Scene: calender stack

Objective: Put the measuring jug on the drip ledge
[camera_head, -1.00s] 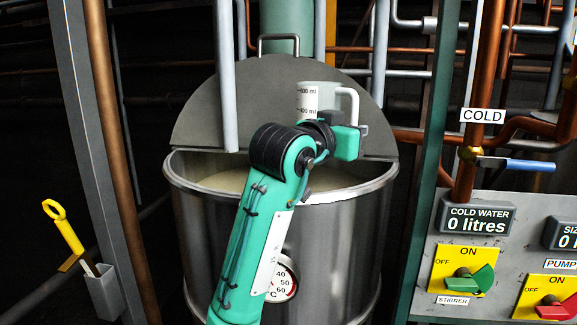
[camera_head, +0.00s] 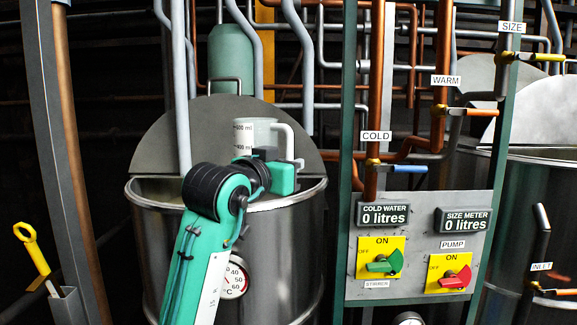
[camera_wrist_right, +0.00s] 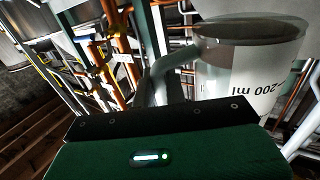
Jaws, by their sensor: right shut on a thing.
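The measuring jug (camera_head: 250,136) is a pale, clear vessel with ml marks and a white handle. It is upright in the head view, in front of the lid of the steel vat. My right gripper (camera_head: 288,166) is shut on the jug at its handle side; my own wrist hides part of the jug's base. In the right wrist view the jug (camera_wrist_right: 245,75) fills the upper right, with its handle at the jaws (camera_wrist_right: 175,92). I cannot make out a drip ledge in either view. My left gripper is not in view.
A steel vat (camera_head: 295,225) with a dial stands under the jug. Right of it are a green post (camera_head: 347,150), copper pipes with COLD and WARM valves, and a grey switch panel (camera_head: 420,220). Another vat stands far right. A yellow-handled tool (camera_head: 32,250) sits in a holder at left.

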